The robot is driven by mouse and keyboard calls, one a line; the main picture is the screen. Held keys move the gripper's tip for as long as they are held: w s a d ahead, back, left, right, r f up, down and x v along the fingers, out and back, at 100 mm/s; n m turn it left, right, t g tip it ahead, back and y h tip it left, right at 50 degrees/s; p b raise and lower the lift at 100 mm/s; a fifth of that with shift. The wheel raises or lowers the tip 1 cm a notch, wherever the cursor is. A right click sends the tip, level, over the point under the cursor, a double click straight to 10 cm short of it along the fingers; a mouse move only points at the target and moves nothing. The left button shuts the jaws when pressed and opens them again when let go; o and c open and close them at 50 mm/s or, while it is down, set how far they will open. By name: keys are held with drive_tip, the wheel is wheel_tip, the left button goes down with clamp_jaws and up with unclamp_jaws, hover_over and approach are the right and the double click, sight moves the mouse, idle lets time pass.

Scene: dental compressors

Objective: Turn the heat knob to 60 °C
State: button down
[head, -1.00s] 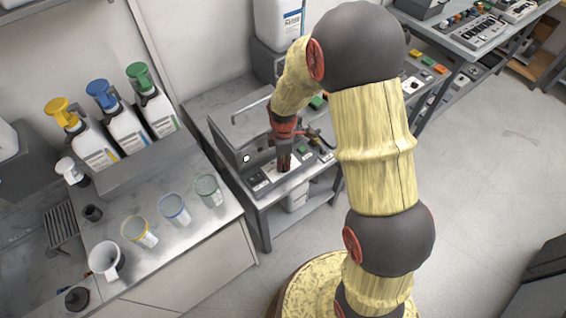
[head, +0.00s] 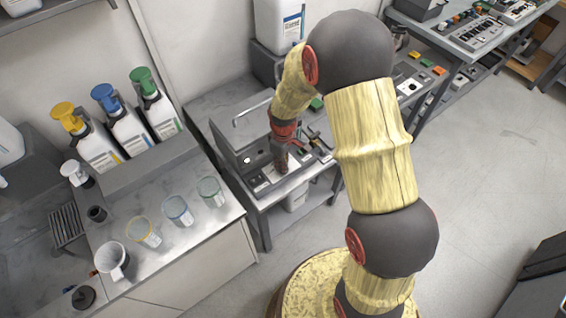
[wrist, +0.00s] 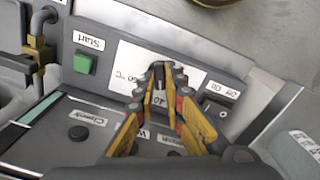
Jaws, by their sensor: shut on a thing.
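The heat knob's white dial plate (wrist: 194,77) lies on the grey front panel of the machine, with an upside-down "60 °C" and a "40" readable in the wrist view. My gripper (wrist: 166,78), with yellow and black fingers, is over the middle of this plate and shut on the heat knob. The knob is mostly hidden between the fingertips, so its pointer direction cannot be told. In the head view my gripper (head: 281,161) reaches down to the front panel of the machine (head: 228,146).
A green Start button (wrist: 85,63) lies left of the plate and an on/off switch (wrist: 222,113) right of it. A black round control (wrist: 78,132) sits lower left. A brass fitting (wrist: 38,48) stands at the left edge. The counter with cups (head: 178,209) is left of the machine.

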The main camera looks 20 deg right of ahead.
drive_tip(key=m+p, duration=0.1)
drive_tip(key=m, duration=0.3)
drive_tip(key=shift+m, duration=0.4)
drive_tip(key=m+p, duration=0.1)
drive_tip(key=m, duration=0.2)
drive_tip(key=shift+w+d+m, duration=0.1)
drive_tip(key=shift+m, duration=0.2)
drive_tip(key=m+p, duration=0.1)
drive_tip(key=m, duration=0.3)
drive_tip(key=shift+m, duration=2.1)
drive_tip(key=c, duration=1.9)
unclamp_jaws()
